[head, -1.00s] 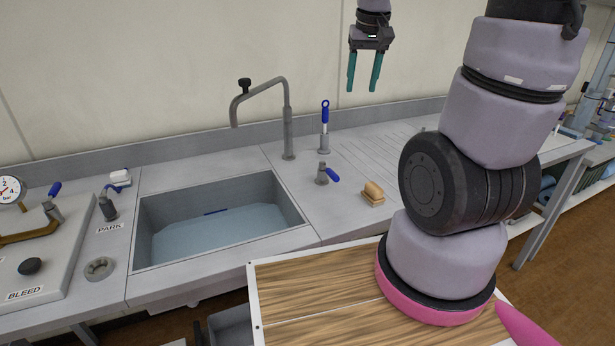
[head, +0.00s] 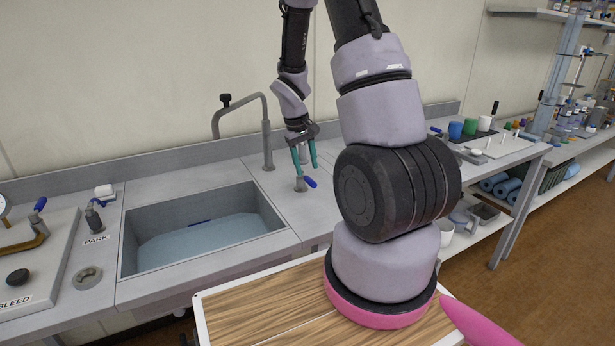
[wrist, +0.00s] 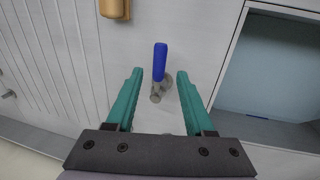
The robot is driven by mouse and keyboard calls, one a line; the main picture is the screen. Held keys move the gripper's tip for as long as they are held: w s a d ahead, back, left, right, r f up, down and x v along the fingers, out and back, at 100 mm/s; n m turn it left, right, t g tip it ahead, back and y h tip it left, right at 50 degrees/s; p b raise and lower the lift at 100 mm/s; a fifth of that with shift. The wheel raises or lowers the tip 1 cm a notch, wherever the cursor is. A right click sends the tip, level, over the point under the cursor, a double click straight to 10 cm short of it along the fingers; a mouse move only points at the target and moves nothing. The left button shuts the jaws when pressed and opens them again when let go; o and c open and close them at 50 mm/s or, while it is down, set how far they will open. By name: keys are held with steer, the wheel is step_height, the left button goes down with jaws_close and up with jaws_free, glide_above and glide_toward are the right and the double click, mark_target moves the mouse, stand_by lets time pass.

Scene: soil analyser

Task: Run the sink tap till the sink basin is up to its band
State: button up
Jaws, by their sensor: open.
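The sink basin (head: 128,246) is a grey rectangular tub with pale blue water (head: 205,238) in it. A short dark blue band (head: 200,222) shows on its back wall, close to the water's far edge; I cannot tell the exact gap. The grey sink tap (head: 266,130) arches over the basin, and no stream shows from its spout. A small valve with a blue lever (head: 310,182) stands right of the basin. My gripper (head: 305,169) is open just above it. In the wrist view the blue lever (wrist: 160,62) lies between the teal fingers, apart from both.
A tan brush or block (wrist: 114,8) lies near the valve. A panel with a blue-handled valve (head: 40,204) and a BLEED knob (head: 18,277) is left of the basin, beside a PARK label (head: 96,239).

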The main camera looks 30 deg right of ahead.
mark_target(310, 179)
steer(key=shift+d+f, duration=0.25)
steer(key=shift+f, duration=0.85)
steer(key=shift+d+f, duration=0.25)
steer(key=shift+f, duration=0.8)
jaws_close()
